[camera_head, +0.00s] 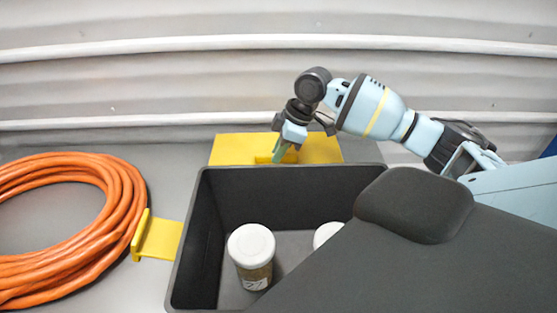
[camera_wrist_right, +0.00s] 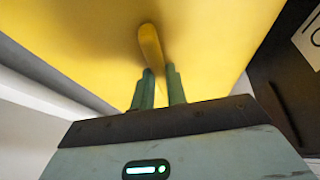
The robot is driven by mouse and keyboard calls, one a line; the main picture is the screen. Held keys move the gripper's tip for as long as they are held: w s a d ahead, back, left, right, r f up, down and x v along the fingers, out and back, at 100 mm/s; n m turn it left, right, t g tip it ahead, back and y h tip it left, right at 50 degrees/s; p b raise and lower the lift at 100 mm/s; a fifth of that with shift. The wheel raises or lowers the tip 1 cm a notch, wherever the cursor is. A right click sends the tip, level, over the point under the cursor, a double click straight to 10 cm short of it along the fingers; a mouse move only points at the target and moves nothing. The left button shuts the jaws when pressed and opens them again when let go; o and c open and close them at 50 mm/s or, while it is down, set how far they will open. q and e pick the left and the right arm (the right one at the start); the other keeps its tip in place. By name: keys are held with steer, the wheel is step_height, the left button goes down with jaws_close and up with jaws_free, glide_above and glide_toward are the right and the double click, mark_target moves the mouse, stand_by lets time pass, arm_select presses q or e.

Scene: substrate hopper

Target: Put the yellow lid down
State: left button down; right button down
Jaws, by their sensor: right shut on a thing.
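The yellow lid (camera_head: 322,150) is a flat plate with a raised handle, at the back beyond the dark bin, near the ribbed wall. My right gripper (camera_head: 280,155) reaches it from above and is shut on the handle. In the right wrist view the lid (camera_wrist_right: 225,45) fills the upper part, with its handle (camera_wrist_right: 151,48) between the green fingertips (camera_wrist_right: 159,85). The bin hides part of the lid's near edge. I cannot tell whether the lid touches the surface below. My left gripper is not in view.
The dark open bin (camera_head: 190,240) holds two white-capped jars (camera_head: 251,245); a large dark shape covers its right part. A yellow piece with an upright edge (camera_head: 160,238) sits left of the bin. An orange coiled hose (camera_head: 120,240) lies farther left. Grey surface shows between them.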

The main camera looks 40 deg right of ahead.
steer(key=shift+f, duration=1.65)
steer(key=c, duration=1.4)
jaws_free()
steer(key=shift+f, duration=0.1)
steer(key=v, duration=1.2)
